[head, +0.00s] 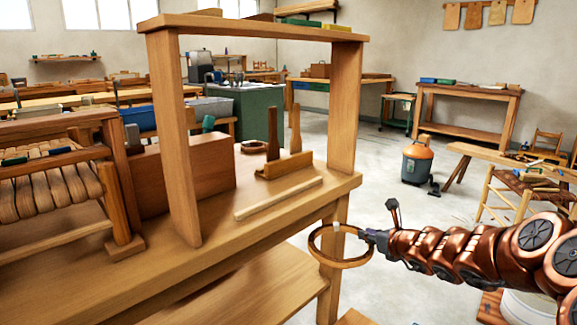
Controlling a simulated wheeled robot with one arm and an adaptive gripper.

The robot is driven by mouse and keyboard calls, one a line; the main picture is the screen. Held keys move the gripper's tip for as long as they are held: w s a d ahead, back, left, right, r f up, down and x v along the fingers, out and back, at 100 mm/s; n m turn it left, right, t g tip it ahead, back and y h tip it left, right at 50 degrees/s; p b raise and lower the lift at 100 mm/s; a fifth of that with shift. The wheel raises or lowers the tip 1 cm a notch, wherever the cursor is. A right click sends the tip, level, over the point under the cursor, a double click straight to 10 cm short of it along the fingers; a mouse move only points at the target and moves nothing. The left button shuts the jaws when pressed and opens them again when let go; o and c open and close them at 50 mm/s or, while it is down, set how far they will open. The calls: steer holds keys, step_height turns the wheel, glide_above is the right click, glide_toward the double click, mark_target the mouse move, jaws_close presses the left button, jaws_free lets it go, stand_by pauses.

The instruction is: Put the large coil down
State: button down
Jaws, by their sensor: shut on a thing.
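The large coil (338,264) is a brown ring, held roughly level in the air off the front right corner of the wooden bench. My gripper (364,234) is shut on the right side of its rim, with my arm reaching in from the right. The coil overlaps the bench's front right leg in the picture; I cannot tell whether they touch. A smaller dark coil (254,147) lies on the bench top, behind the upright tools.
The bench top (280,212) has a bare strip at its front. Bench posts frame this space. A lower shelf (235,290) looks clear.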

steer(key=s+a+r+m+h, duration=0.1)
steer(key=s+a+r, duration=0.1)
steer(key=s+a, duration=0.25)
step_height(320, 180, up, 38)
steer(key=p, duration=3.8)
steer(key=shift+s+d+f, duration=0.25)
steer(key=shift+s, duration=0.05)
